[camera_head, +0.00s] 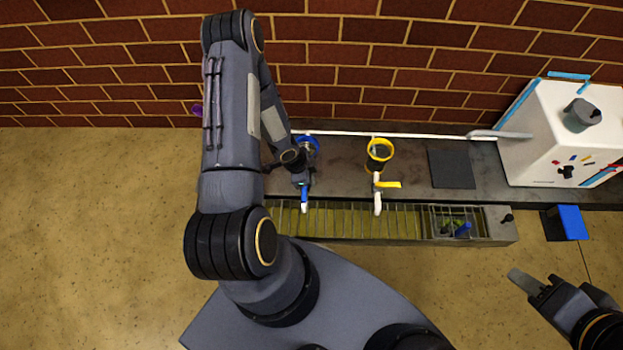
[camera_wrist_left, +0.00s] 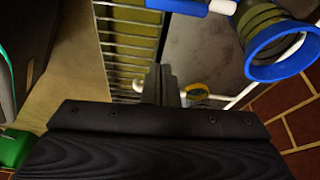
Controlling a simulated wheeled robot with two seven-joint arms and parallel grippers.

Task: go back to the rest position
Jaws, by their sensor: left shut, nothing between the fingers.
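My left arm rises at the left in the head view and folds down again. Its gripper end is beside the blue-ringed tap (camera_head: 308,142), and its fingertips are hard to make out there. In the left wrist view my left gripper (camera_wrist_left: 165,88) has its fingers together with nothing between them. The blue ring (camera_wrist_left: 282,50) is to the right of the fingers and the blue handle (camera_wrist_left: 178,6) is above them; both look apart from them. My right gripper (camera_head: 548,288) is at the lower right, over the floor. Its finger opening is unclear.
A yellow-ringed tap (camera_head: 380,150) stands right of the blue one on the dark counter (camera_head: 415,165). A slatted trough (camera_head: 345,222) runs along the front. A white machine (camera_head: 562,130) and a blue box (camera_head: 567,223) are at the right. A brick wall is behind. The left floor is clear.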

